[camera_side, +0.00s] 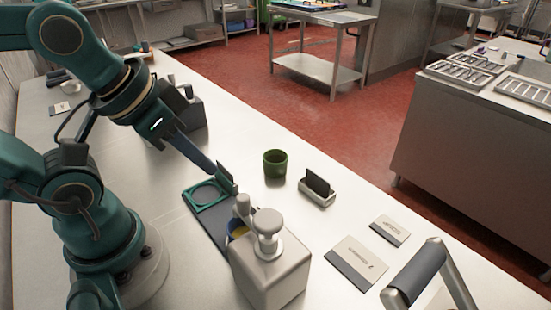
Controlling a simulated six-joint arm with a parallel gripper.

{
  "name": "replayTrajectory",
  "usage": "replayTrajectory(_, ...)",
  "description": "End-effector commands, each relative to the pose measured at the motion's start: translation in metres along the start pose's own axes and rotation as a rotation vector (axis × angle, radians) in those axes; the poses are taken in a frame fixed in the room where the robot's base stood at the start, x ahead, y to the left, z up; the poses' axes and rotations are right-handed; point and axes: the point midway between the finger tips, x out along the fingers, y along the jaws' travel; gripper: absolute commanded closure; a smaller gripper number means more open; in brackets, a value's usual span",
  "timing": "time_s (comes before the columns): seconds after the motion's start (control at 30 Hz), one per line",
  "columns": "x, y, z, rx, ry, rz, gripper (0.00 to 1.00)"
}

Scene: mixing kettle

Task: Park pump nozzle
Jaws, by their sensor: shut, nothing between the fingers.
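The pump (267,234) stands on top of a grey box-shaped dispenser (270,276) at the bottom centre.
A teal frame with a ring (189,201) lies on a dark mat. A green cup (275,164) and a holder with a dark card (317,191) stand behind the dispenser. Flat cards (357,262) lie to its right. A large bar handle (416,274) rises at the lower right.

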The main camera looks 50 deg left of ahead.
Motion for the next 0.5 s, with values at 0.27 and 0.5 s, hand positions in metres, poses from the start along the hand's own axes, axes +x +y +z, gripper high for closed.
replayTrajectory(0.27,0.0,0.0001,0.0,0.001,-0.001,0.0,1.0)
replayTrajectory(0.5,0.0,0.0002,0.0,0.001,-0.001,0.0,0.96)
